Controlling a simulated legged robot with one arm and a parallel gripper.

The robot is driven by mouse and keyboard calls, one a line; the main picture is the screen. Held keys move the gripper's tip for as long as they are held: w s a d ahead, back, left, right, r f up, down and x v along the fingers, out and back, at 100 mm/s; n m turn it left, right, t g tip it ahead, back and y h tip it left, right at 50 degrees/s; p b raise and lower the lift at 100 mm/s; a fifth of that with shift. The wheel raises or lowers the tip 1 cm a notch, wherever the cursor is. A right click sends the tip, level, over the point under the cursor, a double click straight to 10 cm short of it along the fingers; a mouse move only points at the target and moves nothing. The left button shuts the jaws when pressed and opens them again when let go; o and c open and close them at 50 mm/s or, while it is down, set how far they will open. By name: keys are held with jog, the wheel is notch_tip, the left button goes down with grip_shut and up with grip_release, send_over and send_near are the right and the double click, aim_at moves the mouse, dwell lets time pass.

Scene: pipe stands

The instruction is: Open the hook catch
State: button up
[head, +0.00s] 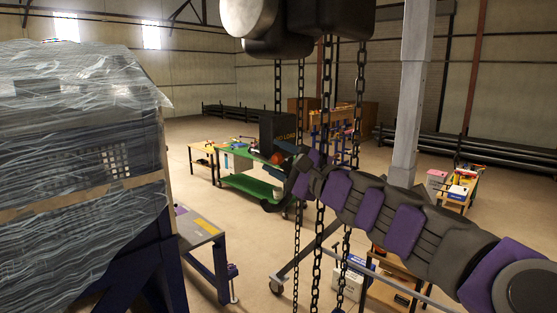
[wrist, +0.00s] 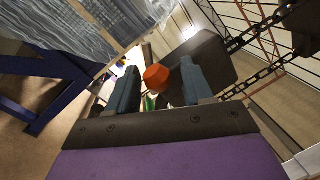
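A black load block (head: 277,130) with yellow lettering hangs on chains in the middle of the head view. An orange part (head: 278,158), seemingly the hook, shows just under it. In the wrist view the dark block (wrist: 208,60) lies beyond my fingers, and the orange part (wrist: 155,77) appears between them. My gripper (wrist: 159,68) is open, its two blue-grey fingers apart. I cannot tell whether they touch anything. The hook catch cannot be made out clearly. In the head view my gripper (head: 285,149) is at the block's lower right, partly hidden by the arm.
Long chains (head: 322,130) hang in front of my arm. A plastic-wrapped rack (head: 80,150) stands at the left, beside a blue-legged table (head: 195,228). A green workbench (head: 248,186) stands behind the block. A grey column (head: 410,90) rises at the right.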

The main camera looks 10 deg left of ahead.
jog(key=shift+s+r, duration=0.1)
jog(key=shift+s, duration=0.05)
jog(key=b+v, duration=0.3)
jog(key=v, duration=1.4)
jog(key=shift+d, duration=0.2)
jog(key=s+a+f+n+g+h+b, duration=0.25)
jog(key=s+f+b, duration=0.2)
jog(key=f, duration=0.65)
jog(key=s+a+f+n+g+h+b, duration=0.2)
jog(key=s+a+f+n+g+b, duration=0.3)
jog(key=f, duration=0.6)
jog(key=s+a+f+n+g+h+b, duration=0.25)
jog(key=s+f, duration=0.35)
jog(key=f, duration=0.5)
jog(key=s+d+f+n+g+h+b, duration=0.1)
jog(key=s+d+f+h+b, duration=0.1)
jog(key=s+d+f, duration=0.3)
jog(key=s+d+f+n+g+h+b, duration=0.1)
jog(key=s+d+f+h+b, duration=0.2)
jog(key=f, duration=0.9)
jog(key=s+d+f+n+g+h+b, duration=0.1)
jog(key=s+d+f+g+h+b, duration=0.1)
jog(key=s+d+f, duration=0.6)
jog(key=shift+s+d+h+b, duration=0.25)
jog(key=shift+s+h+b, duration=0.35)
jog(key=shift+b, duration=0.6)
